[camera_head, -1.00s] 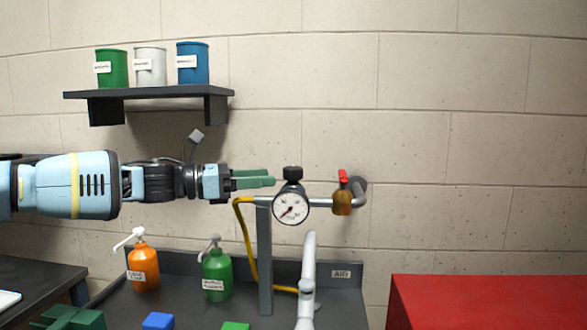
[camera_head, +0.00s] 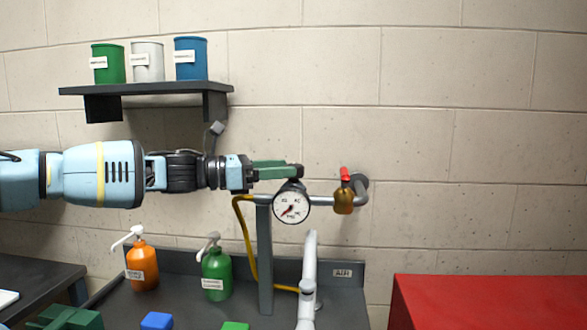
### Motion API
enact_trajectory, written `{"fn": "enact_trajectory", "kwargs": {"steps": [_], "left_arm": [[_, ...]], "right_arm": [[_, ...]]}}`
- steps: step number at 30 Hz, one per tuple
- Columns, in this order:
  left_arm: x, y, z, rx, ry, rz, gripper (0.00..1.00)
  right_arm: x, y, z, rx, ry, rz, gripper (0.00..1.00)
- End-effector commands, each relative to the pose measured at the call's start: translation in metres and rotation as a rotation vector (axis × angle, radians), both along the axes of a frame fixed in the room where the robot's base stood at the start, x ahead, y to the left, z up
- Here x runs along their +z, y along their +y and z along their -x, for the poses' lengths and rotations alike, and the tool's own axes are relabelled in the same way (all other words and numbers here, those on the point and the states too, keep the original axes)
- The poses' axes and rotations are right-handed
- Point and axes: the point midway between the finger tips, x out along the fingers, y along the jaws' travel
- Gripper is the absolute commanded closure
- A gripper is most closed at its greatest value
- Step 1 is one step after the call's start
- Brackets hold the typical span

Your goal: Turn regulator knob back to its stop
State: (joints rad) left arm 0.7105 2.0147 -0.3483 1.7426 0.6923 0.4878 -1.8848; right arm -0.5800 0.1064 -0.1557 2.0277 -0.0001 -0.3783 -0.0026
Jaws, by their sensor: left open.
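The black regulator knob (camera_head: 299,171) sits on top of the regulator, above the round white pressure gauge (camera_head: 291,202). The gauge needle points to the lower left. My left gripper (camera_head: 285,170) comes in horizontally from the left with green fingers at the knob. The fingers are open and hide most of the knob; only its right end shows. I cannot tell whether they touch it. My right gripper is not in view.
A brass valve with a red handle (camera_head: 344,190) is on the pipe to the right of the gauge. A grey post (camera_head: 265,260) and yellow hose (camera_head: 249,250) stand below. An orange bottle (camera_head: 142,265) and green bottle (camera_head: 216,274) are on the bench. A shelf (camera_head: 150,89) with cans hangs above.

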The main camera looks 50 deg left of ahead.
Motion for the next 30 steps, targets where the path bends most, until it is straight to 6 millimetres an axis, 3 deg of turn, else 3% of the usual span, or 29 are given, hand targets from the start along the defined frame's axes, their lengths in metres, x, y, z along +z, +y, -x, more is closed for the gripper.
{"fn": "enact_trajectory", "kwargs": {"steps": [12, 25, 30], "left_arm": [[-0.001, -0.014, -0.027, 0.001, 0.002, 0.001, 0.42], [0.0, -0.016, -0.031, 0.0, 0.0, 0.001, 0.42], [0.0, -0.016, -0.031, 0.0, 0.0, 0.001, 0.62]], "right_arm": [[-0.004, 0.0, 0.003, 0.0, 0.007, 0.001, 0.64], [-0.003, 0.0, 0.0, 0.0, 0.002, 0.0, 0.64], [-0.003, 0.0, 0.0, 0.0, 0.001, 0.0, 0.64]]}}
